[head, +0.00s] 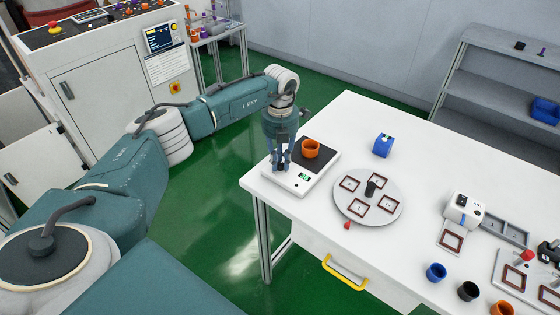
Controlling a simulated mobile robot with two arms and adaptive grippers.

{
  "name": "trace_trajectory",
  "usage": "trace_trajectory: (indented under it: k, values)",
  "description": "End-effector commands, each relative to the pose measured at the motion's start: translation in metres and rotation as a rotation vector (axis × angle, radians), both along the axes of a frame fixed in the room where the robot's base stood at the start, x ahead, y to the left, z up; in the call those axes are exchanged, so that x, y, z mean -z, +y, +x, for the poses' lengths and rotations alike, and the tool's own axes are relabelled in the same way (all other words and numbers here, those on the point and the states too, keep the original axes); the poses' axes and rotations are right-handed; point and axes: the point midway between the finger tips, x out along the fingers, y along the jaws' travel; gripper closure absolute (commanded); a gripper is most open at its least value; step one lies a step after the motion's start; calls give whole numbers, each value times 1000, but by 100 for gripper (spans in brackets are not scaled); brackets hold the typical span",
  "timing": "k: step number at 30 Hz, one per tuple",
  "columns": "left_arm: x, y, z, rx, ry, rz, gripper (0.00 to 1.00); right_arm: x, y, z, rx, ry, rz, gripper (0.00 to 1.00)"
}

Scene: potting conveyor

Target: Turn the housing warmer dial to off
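The housing warmer is a white unit (315,186) with a dark top plate and a small green display, at the table's near left corner. An orange cup (311,149) stands on its plate. My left gripper (281,166) points straight down over the unit's left end. Its fingers are a little apart, with a small dark knob, apparently the dial (281,168), low between them. The fingers hide most of the knob, so its setting and whether they press on it cannot be told. My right gripper is not in view.
A round turntable (348,205) with several square frames is right of the warmer, a blue block (383,145) behind it. A red pointer (347,226) is at its front. Several small cups and devices stand farther right. Green floor lies left of the table (350,110).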

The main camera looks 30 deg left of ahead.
Motion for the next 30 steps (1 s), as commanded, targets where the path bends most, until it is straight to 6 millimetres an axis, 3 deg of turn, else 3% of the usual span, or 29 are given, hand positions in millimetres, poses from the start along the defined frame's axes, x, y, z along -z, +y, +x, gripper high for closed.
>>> trace_trajectory:
  k: [2, 14, 30]
  values:
    - [-3, 0, 2, -1, -7, -2, 63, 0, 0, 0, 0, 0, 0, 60]
    - [-9, 0, 1, 1, -2, -1, 63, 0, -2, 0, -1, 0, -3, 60]
    - [-108, 0, 1, 0, -4, 0, 63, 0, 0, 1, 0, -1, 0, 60]
